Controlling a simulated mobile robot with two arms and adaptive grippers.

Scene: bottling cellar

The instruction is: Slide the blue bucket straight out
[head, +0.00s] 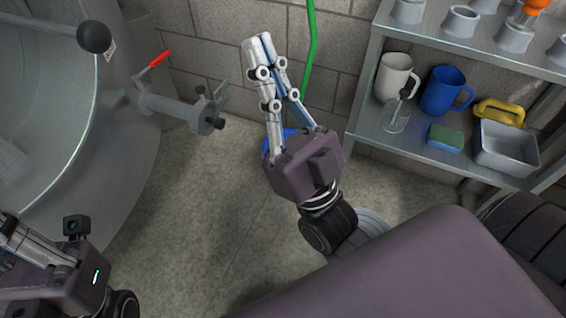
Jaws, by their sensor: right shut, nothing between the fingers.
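A blue jug-like vessel (443,90) with a side handle stands upright on the lower shelf at right, beside a white one. Another blue thing (267,146) shows low down behind my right gripper. It is mostly hidden, so I cannot tell whether it is a bucket. My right gripper (258,42) is shut and empty, its fingers pointing up the picture in front of the block wall, to the left of the shelves and apart from the blue jug. My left gripper (22,240) is at the lower left, its fingertips cut off by the frame edge.
The metal shelf unit (385,140) also holds a glass beaker (397,117), a green-blue sponge (446,137), a yellow-handled tool (499,111) and a steel pan (508,163). A steel tank (60,165) with a red-handled valve (175,108) stands left. A green hose or pole (312,45) runs down the wall. Middle floor is clear.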

